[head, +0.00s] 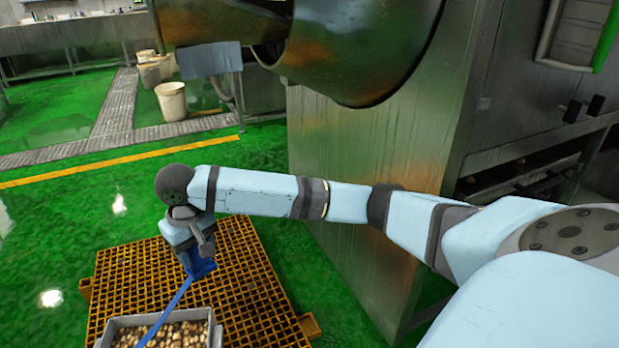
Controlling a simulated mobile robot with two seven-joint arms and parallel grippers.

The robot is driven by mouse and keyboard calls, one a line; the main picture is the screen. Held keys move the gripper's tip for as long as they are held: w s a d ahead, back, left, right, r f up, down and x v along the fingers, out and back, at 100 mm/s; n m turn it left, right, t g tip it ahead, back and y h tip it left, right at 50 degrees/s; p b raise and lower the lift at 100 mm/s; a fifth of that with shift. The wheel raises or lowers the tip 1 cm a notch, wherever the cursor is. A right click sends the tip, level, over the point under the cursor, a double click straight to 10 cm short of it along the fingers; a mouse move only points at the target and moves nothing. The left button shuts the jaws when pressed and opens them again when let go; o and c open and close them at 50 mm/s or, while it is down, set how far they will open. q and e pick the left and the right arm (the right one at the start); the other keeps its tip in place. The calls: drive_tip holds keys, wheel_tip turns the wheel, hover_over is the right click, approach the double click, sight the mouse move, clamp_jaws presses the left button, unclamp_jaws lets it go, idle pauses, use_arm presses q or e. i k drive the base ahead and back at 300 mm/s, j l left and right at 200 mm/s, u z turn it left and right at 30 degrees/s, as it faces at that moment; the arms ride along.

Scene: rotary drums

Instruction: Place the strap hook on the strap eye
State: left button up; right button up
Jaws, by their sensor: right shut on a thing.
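My right gripper (197,262) reaches down over the orange grid platform and is shut on a blue piece at the end of a blue strap (172,308). This piece looks like the strap hook (206,271), but its shape is partly hidden by the gripper. The strap runs taut down and to the left, across the grey crate, and leaves the picture at the bottom. I cannot make out the strap eye. My left gripper is not in view.
The grey crate (218,338), filled with small brown pieces, stands on the orange grid platform (258,290). A large metal machine (350,160) stands close behind and beside my right arm. White buckets (171,101) stand farther back. Green floor at left is clear.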

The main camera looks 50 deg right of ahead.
sight(307, 328)
drive_tip(key=i+l, duration=0.1)
drive_tip(key=l, duration=0.3)
drive_tip(key=i+l+u, duration=0.1)
drive_tip(key=l, duration=0.7)
drive_tip(key=i+u, duration=0.05)
drive_tip(key=i, duration=0.05)
